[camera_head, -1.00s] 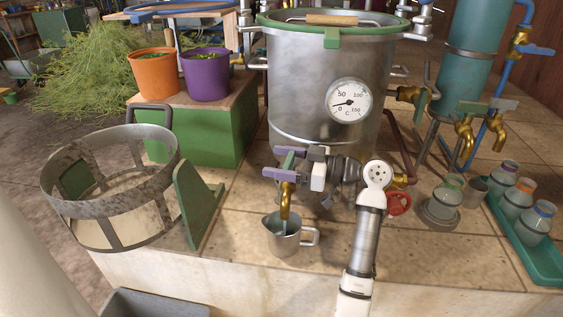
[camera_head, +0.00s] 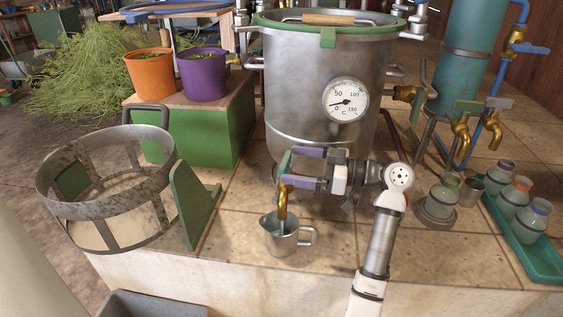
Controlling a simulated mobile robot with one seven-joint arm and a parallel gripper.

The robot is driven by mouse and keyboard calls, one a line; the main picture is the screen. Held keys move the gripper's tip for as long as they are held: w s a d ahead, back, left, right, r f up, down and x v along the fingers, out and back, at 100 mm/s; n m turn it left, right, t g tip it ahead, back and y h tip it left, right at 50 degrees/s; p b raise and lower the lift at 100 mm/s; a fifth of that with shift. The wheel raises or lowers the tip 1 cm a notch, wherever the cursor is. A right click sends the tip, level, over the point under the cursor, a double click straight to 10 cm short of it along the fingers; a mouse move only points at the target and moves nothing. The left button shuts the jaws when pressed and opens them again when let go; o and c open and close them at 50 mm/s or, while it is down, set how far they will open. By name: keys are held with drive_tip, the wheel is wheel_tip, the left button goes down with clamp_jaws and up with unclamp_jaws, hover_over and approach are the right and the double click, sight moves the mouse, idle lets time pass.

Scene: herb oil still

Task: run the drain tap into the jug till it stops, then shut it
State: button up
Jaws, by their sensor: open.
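The drain tap (camera_head: 283,199) is at the foot of the steel still (camera_head: 320,85). Its brass spout points down over the metal jug (camera_head: 283,240), which stands upright on the tiled ledge with its handle to the right. A pale streak shows between the spout and the jug mouth, apparently liquid running. The jug's fill level is hard to tell. My gripper (camera_head: 300,168) reaches in from the right at tap height. Its purple fingers are open, one farther back and one nearer, beside the tap's green lever (camera_head: 285,164). The fingers partly hide the lever, so contact is unclear.
A round dial gauge (camera_head: 345,100) is on the still. A metal basket (camera_head: 105,190) and a green bracket (camera_head: 190,205) stand left. Jars in a green tray (camera_head: 540,262) and a lone jar (camera_head: 443,195) stand right. The ledge's front edge is close to the jug.

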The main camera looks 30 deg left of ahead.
drive_tip(key=v, duration=0.8)
drive_tip(key=shift+d, duration=0.35)
drive_tip(key=shift+w, duration=0.15)
drive_tip(key=shift+c, duration=0.4)
